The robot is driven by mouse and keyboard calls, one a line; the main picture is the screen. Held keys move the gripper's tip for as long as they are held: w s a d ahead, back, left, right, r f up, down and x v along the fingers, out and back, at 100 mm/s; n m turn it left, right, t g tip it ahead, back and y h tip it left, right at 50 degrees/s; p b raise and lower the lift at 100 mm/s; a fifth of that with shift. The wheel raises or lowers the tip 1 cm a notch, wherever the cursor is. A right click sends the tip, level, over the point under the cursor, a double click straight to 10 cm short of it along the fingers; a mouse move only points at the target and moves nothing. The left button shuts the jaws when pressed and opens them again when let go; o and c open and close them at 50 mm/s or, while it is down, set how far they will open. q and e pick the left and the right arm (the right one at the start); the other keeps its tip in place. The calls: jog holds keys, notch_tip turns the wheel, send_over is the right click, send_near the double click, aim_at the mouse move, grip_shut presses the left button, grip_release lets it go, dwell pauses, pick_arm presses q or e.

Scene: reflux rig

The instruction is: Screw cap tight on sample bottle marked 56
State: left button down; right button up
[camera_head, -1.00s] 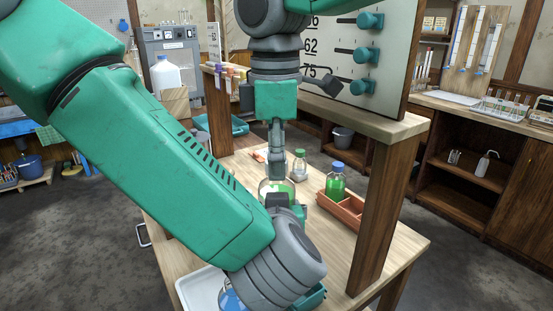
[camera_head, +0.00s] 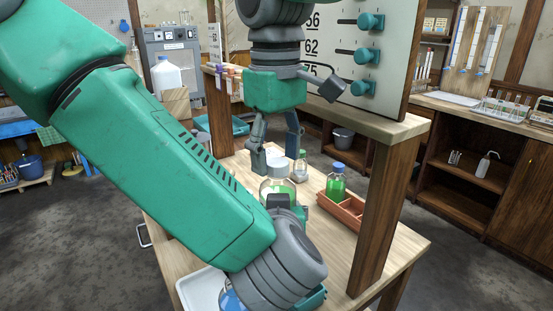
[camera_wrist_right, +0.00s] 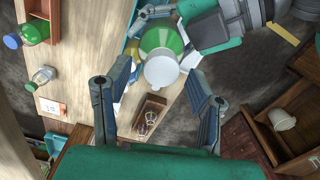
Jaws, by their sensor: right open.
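A clear bottle with green liquid (camera_head: 277,188) is upright at the middle of the bench, with a pale cap (camera_head: 279,169) on its top. In the right wrist view the white cap (camera_wrist_right: 161,71) covers the near end of the bottle (camera_wrist_right: 160,40). I cannot tell how tight it is, and no number shows on the bottle. My right gripper (camera_head: 278,162) is open above the cap, its fingers spread to either side; they also show in the wrist view (camera_wrist_right: 154,105). My left gripper (camera_head: 285,203) is shut on the bottle's body from the front, partly hidden by its wrist.
A blue-capped green bottle (camera_head: 336,182) stands in a brown divided tray (camera_head: 350,214) at right. A smaller green-capped bottle (camera_head: 300,165) stands behind the held one. A board (camera_head: 375,45) numbered 56, 62 and 75, with teal knobs, rises above the bench. A white tray (camera_head: 200,290) lies in front.

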notch_tip(320, 180, up, 3)
jog(key=shift+r, duration=0.2)
jog(key=shift+c, duration=0.4)
jog(key=n, duration=0.2)
jog(key=r+n, duration=0.1)
jog(key=shift+s+a+r, duration=0.1)
jog(key=shift+s+a, duration=0.2)
jog(key=shift+a, duration=0.05)
jog(key=shift+r+n, duration=0.35)
jog(key=shift+n, duration=0.45)
jog(key=shift+w+d+r+n, duration=0.2)
jog(key=shift+r+n, duration=0.2)
jog(key=shift+n, duration=0.15)
jog(key=shift+w+d+r+n, duration=0.1)
jog(key=shift+d+r+n, duration=0.1)
jog(key=shift+r+n, duration=0.3)
jog(key=shift+f, duration=0.2)
jog(key=shift+f, duration=3.95)
